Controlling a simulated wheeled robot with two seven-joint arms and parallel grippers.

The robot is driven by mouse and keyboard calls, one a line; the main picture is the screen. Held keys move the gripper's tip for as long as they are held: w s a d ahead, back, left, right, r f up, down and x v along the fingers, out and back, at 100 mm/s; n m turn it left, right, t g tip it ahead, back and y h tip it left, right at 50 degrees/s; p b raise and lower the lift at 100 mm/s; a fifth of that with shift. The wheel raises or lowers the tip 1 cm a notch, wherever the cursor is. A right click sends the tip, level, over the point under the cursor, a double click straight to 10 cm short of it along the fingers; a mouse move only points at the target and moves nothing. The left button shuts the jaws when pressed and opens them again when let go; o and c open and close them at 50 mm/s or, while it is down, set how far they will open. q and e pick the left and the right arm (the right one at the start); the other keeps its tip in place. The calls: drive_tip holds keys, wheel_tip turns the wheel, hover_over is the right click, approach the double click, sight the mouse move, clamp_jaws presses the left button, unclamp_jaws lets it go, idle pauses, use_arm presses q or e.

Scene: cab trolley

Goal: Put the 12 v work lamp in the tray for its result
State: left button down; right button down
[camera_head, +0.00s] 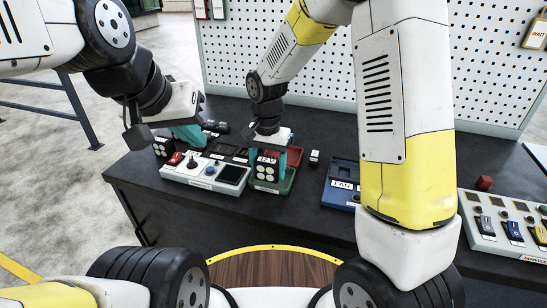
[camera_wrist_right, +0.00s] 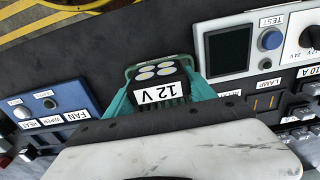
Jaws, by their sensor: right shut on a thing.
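The 12 V work lamp (camera_head: 265,173) is a black block with several pale round lenses and a white label. My right gripper (camera_head: 268,158) is shut on it, with teal fingers on either side. The right wrist view shows the lamp (camera_wrist_right: 158,82) upside down between the fingers. The lamp is at a green tray (camera_head: 287,186), inside it or just above; I cannot tell whether it touches the floor. A red tray (camera_head: 295,155) shows just behind. My left gripper (camera_head: 188,137) is by the tester's back left, its fingertips unclear.
The pale tester (camera_head: 203,180) with dark screen and TEST button stands directly left of the green tray. A small black block (camera_head: 314,157) lies between. A switch panel (camera_head: 508,235) stands far right.

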sight(272, 161)
drive_tip(key=w, duration=0.1)
drive_tip(key=w+d, duration=0.1)
drive_tip(key=w, duration=0.1)
drive_tip(key=shift+f, duration=0.15)
drive_tip(key=shift+w+d+f, duration=0.1)
drive_tip(key=shift+w+f, duration=0.1)
drive_tip(key=shift+f, duration=1.55)
drive_tip(key=shift+f, duration=0.1)
drive_tip(key=c, duration=0.6)
unclamp_jaws()
